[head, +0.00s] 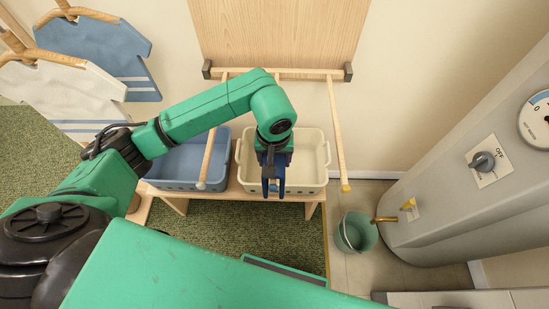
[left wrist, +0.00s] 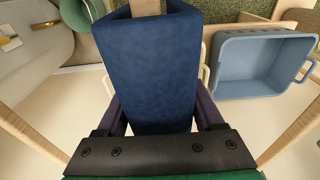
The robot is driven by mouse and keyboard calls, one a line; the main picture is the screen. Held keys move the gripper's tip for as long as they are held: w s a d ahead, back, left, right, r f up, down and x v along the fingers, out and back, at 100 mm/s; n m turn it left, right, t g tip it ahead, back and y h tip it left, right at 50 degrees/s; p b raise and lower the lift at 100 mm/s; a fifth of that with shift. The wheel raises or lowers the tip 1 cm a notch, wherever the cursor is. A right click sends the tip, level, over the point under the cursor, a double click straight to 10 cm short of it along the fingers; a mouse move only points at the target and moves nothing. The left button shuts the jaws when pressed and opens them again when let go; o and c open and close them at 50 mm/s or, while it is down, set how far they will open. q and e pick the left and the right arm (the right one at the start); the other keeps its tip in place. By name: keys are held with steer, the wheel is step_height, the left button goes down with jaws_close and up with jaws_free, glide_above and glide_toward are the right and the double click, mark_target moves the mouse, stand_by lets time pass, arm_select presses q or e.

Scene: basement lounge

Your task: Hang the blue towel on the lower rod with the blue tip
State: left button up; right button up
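My left gripper (head: 274,164) is over the cream basket, and its fingers are shut on the dark blue towel (head: 282,181). In the left wrist view the towel (left wrist: 160,70) fills the space between the fingers, folded lengthwise, with no visible gap. A wooden rod end (left wrist: 145,6) shows beyond the towel, which appears to straddle it. In the head view a small light-blue tip (head: 273,187) shows between the towel's two sides. My arm and the towel hide most of this middle rod. My right gripper is not in view.
A grey-tipped rod (head: 209,155) is to the left and a yellow-tipped rod (head: 338,135) to the right. Below are a blue basket (head: 175,186) and a cream basket (head: 315,185) on a bench. A green bucket (head: 357,234) and a grey tank (head: 450,175) stand right.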

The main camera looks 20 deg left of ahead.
arm_select(q)
steer(key=o, duration=0.3)
steer(key=shift+o, duration=0.2)
steer(key=shift+r, duration=0.1)
steer(key=r, duration=0.4)
steer(key=s+r, duration=0.1)
steer(key=r, duration=0.4)
steer(key=s+r, duration=0.1)
steer(key=r, duration=0.4)
steer(key=shift+d+r+b, duration=0.2)
steer(key=shift+b, duration=0.1)
